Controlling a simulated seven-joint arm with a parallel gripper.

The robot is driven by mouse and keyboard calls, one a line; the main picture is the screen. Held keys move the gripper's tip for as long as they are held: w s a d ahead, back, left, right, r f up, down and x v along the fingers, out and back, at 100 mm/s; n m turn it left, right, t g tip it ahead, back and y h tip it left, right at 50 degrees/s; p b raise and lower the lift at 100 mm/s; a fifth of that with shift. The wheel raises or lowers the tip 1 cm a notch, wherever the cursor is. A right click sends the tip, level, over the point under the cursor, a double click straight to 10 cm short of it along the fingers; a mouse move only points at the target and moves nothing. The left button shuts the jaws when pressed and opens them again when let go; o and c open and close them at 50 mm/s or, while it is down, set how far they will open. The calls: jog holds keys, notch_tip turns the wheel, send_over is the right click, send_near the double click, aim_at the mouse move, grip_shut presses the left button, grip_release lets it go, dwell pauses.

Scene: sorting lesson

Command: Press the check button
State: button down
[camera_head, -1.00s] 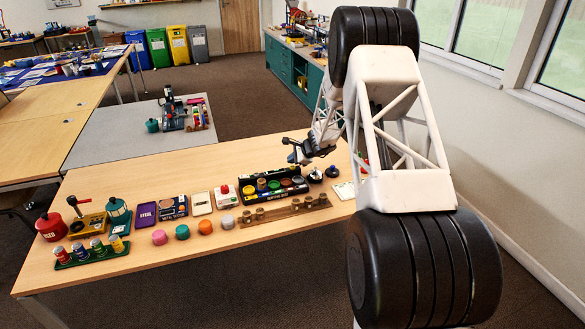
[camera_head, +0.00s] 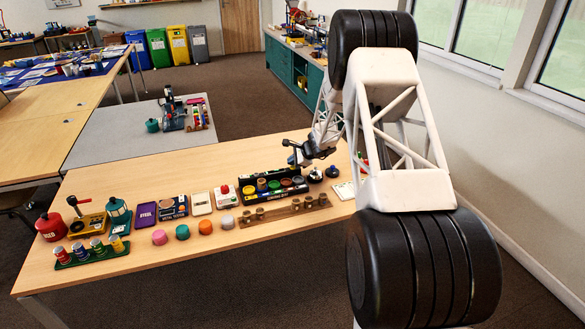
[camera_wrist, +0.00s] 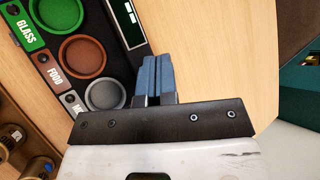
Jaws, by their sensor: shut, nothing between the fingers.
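A small white box with a red button on top (camera_head: 225,194) stands on the wooden table, left of the black sorting tray (camera_head: 246,198); I cannot read any label on it. My gripper (camera_head: 291,152) is above the table behind the tray in the head view. In the wrist view its blue fingers (camera_wrist: 153,75) are together and empty, just beside the tray's edge. The tray (camera_wrist: 112,50) shows a green well marked GLASS, a brown well marked FOOD and a grey well with its label partly cut off. The white box is out of the wrist view.
A wooden block with brass weights (camera_head: 288,210) lies in front of the tray. Coloured pucks (camera_head: 182,232) line the table's front. Tins, a red pot (camera_head: 51,227) and a lantern stand at left. Bare table (camera_head: 215,160) lies behind these things.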

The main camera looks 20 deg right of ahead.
aim_at(292, 167)
jog(key=shift+f, duration=0.45)
dwell(0.7)
jog(key=shift+r, duration=0.85)
dwell(0.4)
jog(key=shift+r, duration=2.5)
